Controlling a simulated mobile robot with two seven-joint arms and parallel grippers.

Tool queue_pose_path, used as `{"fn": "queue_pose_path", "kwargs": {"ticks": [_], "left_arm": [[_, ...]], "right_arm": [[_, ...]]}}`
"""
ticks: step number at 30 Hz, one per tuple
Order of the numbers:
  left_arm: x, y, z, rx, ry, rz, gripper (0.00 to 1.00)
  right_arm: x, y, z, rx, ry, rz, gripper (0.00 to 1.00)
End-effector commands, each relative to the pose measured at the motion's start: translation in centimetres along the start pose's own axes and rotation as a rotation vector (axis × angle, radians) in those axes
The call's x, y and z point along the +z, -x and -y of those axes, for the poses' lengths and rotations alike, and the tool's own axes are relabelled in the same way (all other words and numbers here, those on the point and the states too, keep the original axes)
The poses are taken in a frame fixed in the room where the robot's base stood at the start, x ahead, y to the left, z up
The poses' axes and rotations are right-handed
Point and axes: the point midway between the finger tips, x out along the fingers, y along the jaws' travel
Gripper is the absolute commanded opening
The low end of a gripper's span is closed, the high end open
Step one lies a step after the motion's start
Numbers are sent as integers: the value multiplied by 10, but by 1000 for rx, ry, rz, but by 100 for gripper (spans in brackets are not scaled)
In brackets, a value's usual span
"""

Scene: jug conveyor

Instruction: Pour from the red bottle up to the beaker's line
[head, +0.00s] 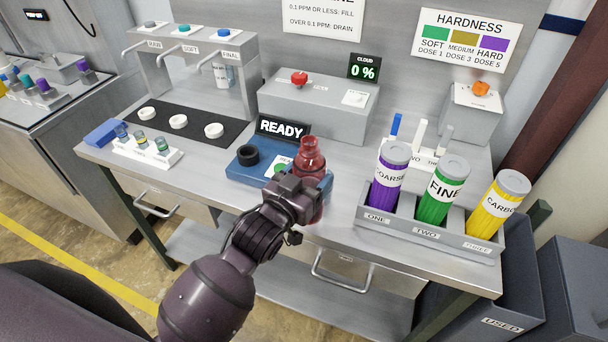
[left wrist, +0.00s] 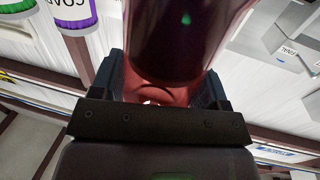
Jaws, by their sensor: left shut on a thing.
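The red bottle (head: 311,153) is see-through, with a narrow neck. It stands roughly upright at the front of the table, beside the blue unit. My left gripper (head: 301,190) is shut on the red bottle and hides part of its lower body. In the left wrist view the bottle (left wrist: 170,80) fills the space between the jaws, with dark contents in its upper part in that picture. A clear, labelled vessel (head: 223,76), possibly the beaker, is under the tap marked FINAL; I cannot make out a line on it. My right gripper is not in view.
A blue unit (head: 247,174) with a black ring and READY sign (head: 283,129) is beside the bottle. A grey rack (head: 401,225) with purple, green and yellow canisters is at right. A white vial holder (head: 147,153) is at left. Bare table lies between the blue unit and the rack.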

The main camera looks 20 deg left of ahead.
Motion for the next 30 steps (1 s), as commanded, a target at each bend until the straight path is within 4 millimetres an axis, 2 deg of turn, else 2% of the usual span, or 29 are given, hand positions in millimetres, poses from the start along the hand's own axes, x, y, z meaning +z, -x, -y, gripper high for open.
{"fn": "queue_pose_path", "kwargs": {"ticks": [7,15,20,23,27,30], "left_arm": [[3,-13,-30,139,-3,-6,30],[20,-23,-66,333,-8,7,30],[28,-23,-75,394,22,22,30],[26,-23,-77,399,100,54,30],[18,-21,-79,394,298,136,30],[22,-21,-78,389,437,195,30]], "right_arm": [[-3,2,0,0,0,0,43],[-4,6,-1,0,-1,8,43],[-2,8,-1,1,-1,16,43],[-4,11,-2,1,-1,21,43],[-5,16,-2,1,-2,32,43],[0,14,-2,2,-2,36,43]]}}
